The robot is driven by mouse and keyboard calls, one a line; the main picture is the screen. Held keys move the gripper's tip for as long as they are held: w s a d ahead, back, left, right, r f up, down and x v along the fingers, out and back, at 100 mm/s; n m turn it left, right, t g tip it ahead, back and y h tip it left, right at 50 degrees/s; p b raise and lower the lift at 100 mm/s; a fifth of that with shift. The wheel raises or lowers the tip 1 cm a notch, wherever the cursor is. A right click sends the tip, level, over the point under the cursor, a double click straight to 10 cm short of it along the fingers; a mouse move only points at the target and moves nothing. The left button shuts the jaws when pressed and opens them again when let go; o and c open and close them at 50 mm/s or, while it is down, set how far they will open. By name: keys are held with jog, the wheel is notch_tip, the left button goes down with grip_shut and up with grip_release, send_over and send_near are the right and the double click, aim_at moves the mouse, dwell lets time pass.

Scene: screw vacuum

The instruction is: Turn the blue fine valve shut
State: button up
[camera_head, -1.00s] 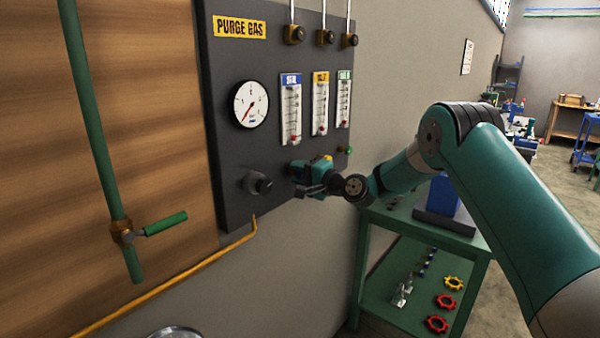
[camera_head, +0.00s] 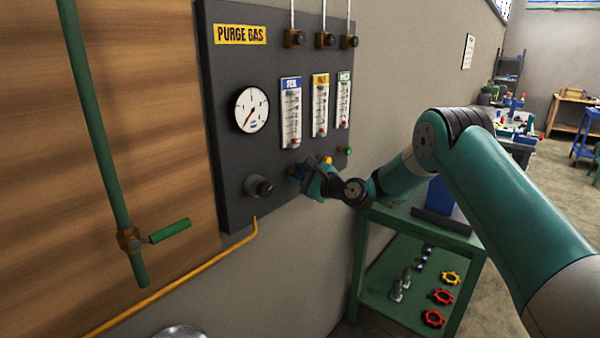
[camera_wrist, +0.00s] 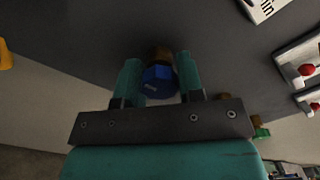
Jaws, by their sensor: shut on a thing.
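The blue fine valve (camera_wrist: 158,80) is a small blue knob on a brass stem, low on the dark purge gas panel (camera_head: 228,140). In the wrist view it sits between the two teal fingers of my gripper (camera_wrist: 159,80), which is shut on it. In the head view my gripper (camera_head: 303,174) is at the panel below the blue-labelled flow tube (camera_head: 291,113) and hides most of the knob. The tube has a red float near its bottom.
A yellow knob (camera_head: 327,160) and a green knob (camera_head: 347,150) are right of my gripper. A dark round knob (camera_head: 258,186) is left of it. A round gauge (camera_head: 251,110) is above. A green cart (camera_head: 420,290) stands below right.

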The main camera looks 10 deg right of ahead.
jog(key=shift+d+m, duration=0.2)
jog(key=shift+m, duration=0.3)
jog(key=o, duration=0.9)
jog(key=shift+c, duration=0.2)
jog(key=shift+o, duration=0.3)
jog(key=shift+a, duration=0.1)
jog(key=b+v, duration=0.5)
jog(key=v, duration=1.2)
jog(key=shift+b, duration=0.3)
